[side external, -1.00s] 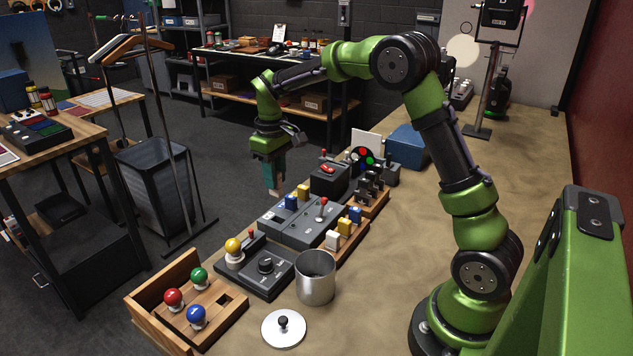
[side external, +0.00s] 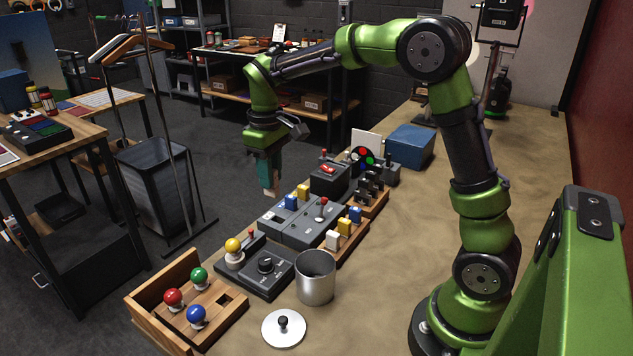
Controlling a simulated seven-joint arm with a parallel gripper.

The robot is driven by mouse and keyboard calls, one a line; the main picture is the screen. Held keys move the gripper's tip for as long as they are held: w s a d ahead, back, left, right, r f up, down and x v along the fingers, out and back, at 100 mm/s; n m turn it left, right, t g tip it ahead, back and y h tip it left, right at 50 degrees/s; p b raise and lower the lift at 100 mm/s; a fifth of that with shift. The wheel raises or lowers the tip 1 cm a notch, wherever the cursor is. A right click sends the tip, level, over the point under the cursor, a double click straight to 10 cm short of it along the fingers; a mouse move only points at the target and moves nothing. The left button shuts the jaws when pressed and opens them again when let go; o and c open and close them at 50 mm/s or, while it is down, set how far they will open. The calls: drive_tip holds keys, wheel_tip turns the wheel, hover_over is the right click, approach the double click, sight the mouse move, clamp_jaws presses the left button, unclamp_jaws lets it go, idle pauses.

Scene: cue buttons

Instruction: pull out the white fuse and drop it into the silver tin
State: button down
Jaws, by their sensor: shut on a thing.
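Another white block (side external: 332,240) stands in a wooden rack to the right of the panel. The silver tin (side external: 315,280) stands open, nearer the camera and to the right of my gripper.
A dial box (side external: 265,270) and a wooden tray (side external: 222,325) with coloured knobs are at the front. A box with a red switch (side external: 329,172) stands behind the panel. The bench is clear to the tin's right.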

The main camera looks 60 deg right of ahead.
drive_tip(key=s+a+f, duration=0.1)
drive_tip(key=s+a, duration=0.2)
drive_tip(key=s, duration=0.5)
drive_tip(key=s+a+f, duration=0.1)
drive_tip(key=s+a, duration=0.2)
drive_tip(key=s, duration=0.4)
wheel_tip(320, 180, down, 7)
drive_tip(key=m, duration=0.1)
drive_tip(key=shift+r, duration=0.15)
drive_tip(key=shift+d, duration=0.1)
drive_tip(key=c, duration=0.9)
unclamp_jaws()
drive_tip(key=shift+r, duration=0.15)
drive_tip(key=shift+r, duration=3.4)
